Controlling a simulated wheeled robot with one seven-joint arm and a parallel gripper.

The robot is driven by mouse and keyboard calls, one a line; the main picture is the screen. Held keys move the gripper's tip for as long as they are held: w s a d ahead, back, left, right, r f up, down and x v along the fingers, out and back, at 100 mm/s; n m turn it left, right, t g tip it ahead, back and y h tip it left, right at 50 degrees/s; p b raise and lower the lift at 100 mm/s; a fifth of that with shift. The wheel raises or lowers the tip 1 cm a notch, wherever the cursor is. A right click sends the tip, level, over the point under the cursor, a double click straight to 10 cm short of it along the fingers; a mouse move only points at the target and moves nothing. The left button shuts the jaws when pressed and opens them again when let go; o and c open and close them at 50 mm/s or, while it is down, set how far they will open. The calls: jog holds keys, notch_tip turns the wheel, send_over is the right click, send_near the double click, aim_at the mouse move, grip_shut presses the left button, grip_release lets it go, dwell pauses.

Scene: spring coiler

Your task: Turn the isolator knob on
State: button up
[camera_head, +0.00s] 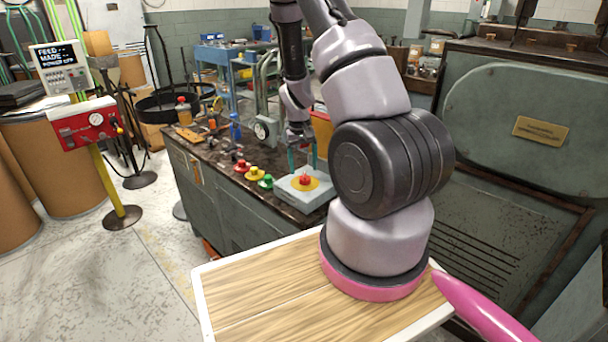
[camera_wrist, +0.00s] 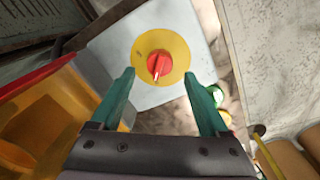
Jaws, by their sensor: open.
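The isolator knob (camera_head: 305,180) is red and sits on a yellow disc (camera_head: 291,184) on top of a grey box (camera_head: 299,200) at the bench's near right corner. In the wrist view the knob (camera_wrist: 159,64) shows a raised grip bar with a pale mark at its lower end, on the yellow disc (camera_wrist: 178,48). My gripper (camera_head: 303,163) points down just above the box. In the wrist view its two green fingers (camera_wrist: 160,82) are apart, one on each side of the disc. They do not appear to touch the knob, and nothing is between them but the view of it.
Red, yellow and green buttons (camera_head: 254,173) stand in a row left of the box. A yellow-orange bin with a red rim (camera_wrist: 45,115) is close beside my left finger in the wrist view. Bottles and tools lie farther back on the dark bench (camera_head: 215,163).

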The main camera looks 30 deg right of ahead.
aim_at(305, 178)
jog(key=shift+d+f, duration=0.1)
jog(key=shift+f, duration=1.75)
grip_shut()
